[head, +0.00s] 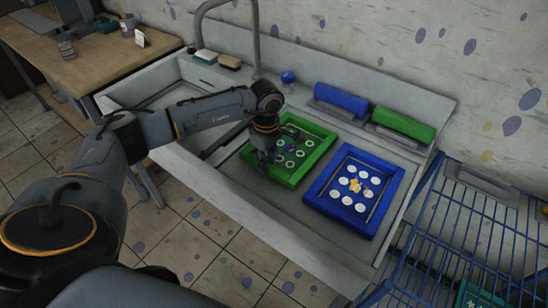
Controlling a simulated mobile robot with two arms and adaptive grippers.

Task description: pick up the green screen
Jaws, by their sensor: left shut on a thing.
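My left gripper (264,162) reaches down at the left edge of the green screen. It is shut on that edge, though its fingertips are small and partly dark in the head view. The arm hides part of the screen's upper left corner. My right gripper is not in view.
A blue roll (341,101) and a green roll (404,124) sit on the sink's back ledge. A tall grey faucet (255,40) rises behind the arm. A blue wire rack (470,230) stands at the right. A wooden table (100,58) is at the upper left.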

